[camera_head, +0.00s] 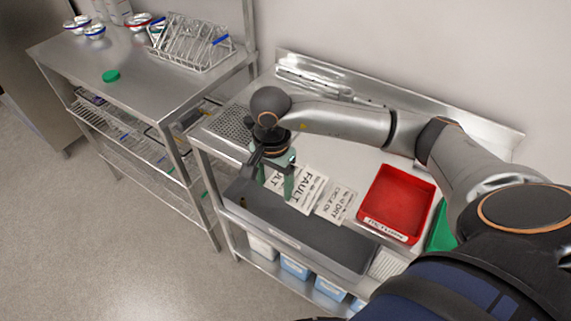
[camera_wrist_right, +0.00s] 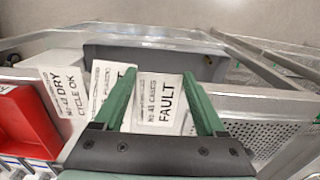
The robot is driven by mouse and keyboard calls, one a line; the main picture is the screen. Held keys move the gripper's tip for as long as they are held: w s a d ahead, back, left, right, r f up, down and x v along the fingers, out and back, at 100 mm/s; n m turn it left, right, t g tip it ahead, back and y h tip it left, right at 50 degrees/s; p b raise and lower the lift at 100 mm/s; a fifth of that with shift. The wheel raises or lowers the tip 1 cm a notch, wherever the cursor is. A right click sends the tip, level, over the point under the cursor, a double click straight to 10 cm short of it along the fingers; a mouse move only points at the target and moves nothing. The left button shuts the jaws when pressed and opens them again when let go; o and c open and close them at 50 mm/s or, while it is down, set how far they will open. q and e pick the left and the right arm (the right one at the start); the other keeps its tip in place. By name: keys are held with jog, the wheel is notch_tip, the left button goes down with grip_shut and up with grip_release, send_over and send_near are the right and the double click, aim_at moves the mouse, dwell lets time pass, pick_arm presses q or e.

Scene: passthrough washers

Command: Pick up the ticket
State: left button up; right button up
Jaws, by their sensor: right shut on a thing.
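Three white printed tickets lie in a row on the steel worktop. A FAULT ticket (camera_wrist_right: 160,102) is between the fingers of my right gripper (camera_wrist_right: 160,74); in the head view this ticket (camera_head: 273,181) is partly hidden by the fingers. My right gripper (camera_head: 275,188) points down and is shut on this ticket, its green fingers at either side. A second FAULT ticket (camera_head: 306,186) lies just to the right, partly behind a finger in the wrist view (camera_wrist_right: 100,84). A DRY CYCLE OK ticket (camera_head: 336,203) lies beyond it. My left gripper is not in view.
A red tray (camera_head: 397,199) stands right of the tickets, with a green tray (camera_head: 441,232) partly behind my arm. A dark grey trough (camera_head: 290,226) runs along the front edge. A perforated panel (camera_head: 231,125) is at left. A steel shelf unit (camera_head: 140,89) holds a rack.

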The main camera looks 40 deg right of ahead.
jog(key=c, duration=0.5)
jog(key=shift+o, duration=0.2)
